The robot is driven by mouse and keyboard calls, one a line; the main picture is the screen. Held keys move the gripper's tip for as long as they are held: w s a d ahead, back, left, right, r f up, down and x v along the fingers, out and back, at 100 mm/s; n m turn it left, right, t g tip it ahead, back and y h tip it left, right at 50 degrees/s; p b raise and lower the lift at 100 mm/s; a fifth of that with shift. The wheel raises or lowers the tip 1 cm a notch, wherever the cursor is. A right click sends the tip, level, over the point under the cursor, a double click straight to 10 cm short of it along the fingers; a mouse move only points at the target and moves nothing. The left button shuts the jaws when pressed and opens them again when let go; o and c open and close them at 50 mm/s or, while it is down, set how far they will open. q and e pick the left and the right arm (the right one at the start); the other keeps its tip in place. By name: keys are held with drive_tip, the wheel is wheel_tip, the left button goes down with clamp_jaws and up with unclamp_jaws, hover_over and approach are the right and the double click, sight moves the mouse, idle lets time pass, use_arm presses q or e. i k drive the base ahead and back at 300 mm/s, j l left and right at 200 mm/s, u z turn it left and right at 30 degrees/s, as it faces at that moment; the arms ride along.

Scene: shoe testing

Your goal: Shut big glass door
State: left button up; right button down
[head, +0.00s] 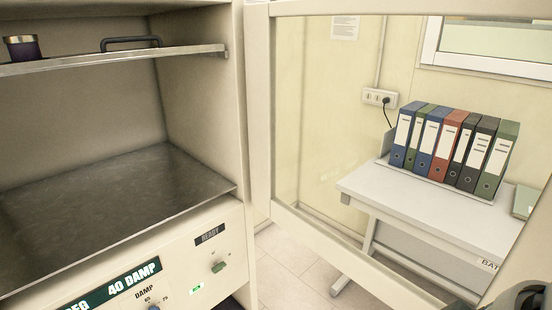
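The big glass door (258,120) stands open, swung out to the right of the cabinet (205,250). Its pale frame surrounds a clear pane, through which the room shows. The door's hinge side is next to the cabinet's right edge, and its lower rail runs down to the bottom right. The cabinet's chamber is open to view. A dark and pale part of my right arm shows at the bottom right corner, by the lower rail; its fingers cannot be made out, nor whether it touches the door. My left gripper is not in view.
In the cabinet, a shelf (120,58) holds a dark cup (22,48) and a black handle (131,42). Below is a control panel with a green label (108,288). Behind the glass, a white desk (400,195) bears several binders (452,148).

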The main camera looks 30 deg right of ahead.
sight(530, 258)
drive_tip(key=k+l, duration=0.1)
drive_tip(key=l, duration=0.8)
drive_tip(key=k+l, duration=0.15)
drive_tip(key=l, duration=0.3)
drive_tip(key=k+l, duration=0.1)
drive_tip(key=l, duration=0.3)
